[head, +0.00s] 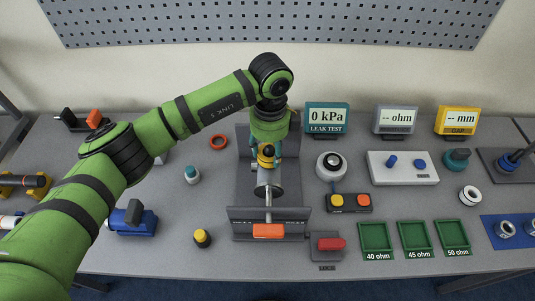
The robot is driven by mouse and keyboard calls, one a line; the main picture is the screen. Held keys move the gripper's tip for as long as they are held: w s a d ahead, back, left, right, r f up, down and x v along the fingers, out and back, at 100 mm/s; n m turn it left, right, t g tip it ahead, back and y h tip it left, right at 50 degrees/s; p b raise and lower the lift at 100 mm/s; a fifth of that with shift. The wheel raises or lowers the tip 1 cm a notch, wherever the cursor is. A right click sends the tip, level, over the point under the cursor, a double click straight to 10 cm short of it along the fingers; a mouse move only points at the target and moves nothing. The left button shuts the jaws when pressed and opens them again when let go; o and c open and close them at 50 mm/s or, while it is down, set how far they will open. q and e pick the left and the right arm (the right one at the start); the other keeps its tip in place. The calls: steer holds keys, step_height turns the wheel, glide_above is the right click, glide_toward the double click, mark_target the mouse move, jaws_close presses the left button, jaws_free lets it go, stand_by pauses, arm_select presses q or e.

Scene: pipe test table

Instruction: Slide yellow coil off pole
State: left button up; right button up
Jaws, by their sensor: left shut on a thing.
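My left gripper (266,149) reaches down over the grey fixture in the middle of the table. Its teal fingers are shut on a small yellow-and-dark piece (266,158) at the top of a silver pipe (268,182). I cannot tell whether this piece still touches the pipe. No coil on a pole shows clearly. A yellow-and-dark part (38,181) at the left edge is partly cut off, and I cannot tell whether it is the yellow coil. My right gripper is not in view.
The grey fixture (240,215) has an orange handle (268,231) in front. A blue clamp (132,217) stands front left.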

arm_select(q)
steer(key=shift+d+r+p, duration=0.15)
steer(key=shift+r+p, duration=0.2)
steer(key=shift+r, duration=0.35)
steer(key=shift+r+p, duration=0.8)
steer(key=shift+r, duration=0.65)
steer(key=shift+s+r, duration=0.15)
steer(key=shift+r, duration=0.8)
steer(key=shift+r, duration=0.15)
step_height(320, 180, up, 8)
